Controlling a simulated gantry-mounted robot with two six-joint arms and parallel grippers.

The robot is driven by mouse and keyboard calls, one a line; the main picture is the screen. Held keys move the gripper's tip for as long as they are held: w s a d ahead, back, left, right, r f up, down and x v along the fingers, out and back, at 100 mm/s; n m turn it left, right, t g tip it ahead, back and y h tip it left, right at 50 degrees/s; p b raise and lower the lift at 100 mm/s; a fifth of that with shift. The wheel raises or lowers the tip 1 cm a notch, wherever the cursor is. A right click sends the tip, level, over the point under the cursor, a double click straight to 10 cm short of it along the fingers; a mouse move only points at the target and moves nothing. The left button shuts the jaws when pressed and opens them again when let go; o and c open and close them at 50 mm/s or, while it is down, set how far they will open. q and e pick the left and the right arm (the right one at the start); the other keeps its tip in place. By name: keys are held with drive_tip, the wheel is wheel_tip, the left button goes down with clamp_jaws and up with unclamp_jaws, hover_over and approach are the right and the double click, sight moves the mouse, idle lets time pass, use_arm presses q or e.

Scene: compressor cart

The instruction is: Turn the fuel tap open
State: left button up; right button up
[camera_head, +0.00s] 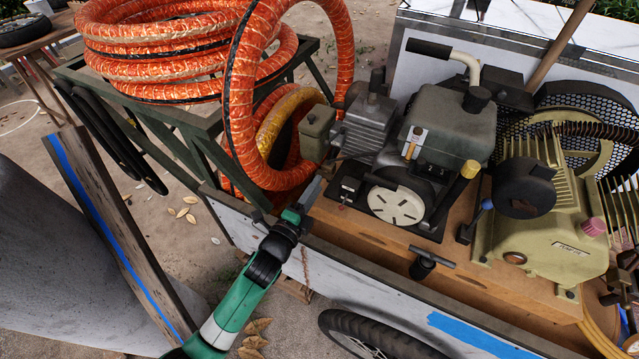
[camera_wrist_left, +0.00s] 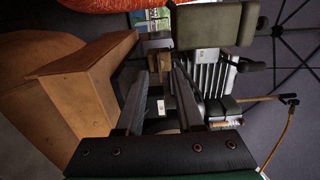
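A grey-green fuel tank (camera_head: 452,125) sits on top of the engine on the cart. A small brass-coloured lever on a pale plate (camera_head: 411,146) is at its left front corner; it looks like the fuel tap, but I cannot tell its setting. My left gripper (camera_head: 314,188) is left of the engine, low by the cart's edge and apart from the lever. In the left wrist view my left gripper (camera_wrist_left: 160,78) has its two dark fingers apart, with nothing clearly held between them. A small brown block (camera_wrist_left: 158,62) shows beyond the tips. My right gripper is not in view.
Orange hose coils (camera_head: 170,50) rest on a dark green frame at the left, close to my left gripper. A finned cylinder (camera_head: 367,128), a round recoil cover (camera_head: 397,204) and a yellow compressor (camera_head: 540,230) crowd the wooden deck (camera_head: 350,232). A black T-handle (camera_head: 430,262) stands at the front edge.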

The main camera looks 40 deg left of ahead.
sight(324, 175)
use_arm(q)
drive_tip(key=shift+x, duration=1.4)
drive_tip(key=shift+s, duration=0.1)
clamp_jaws()
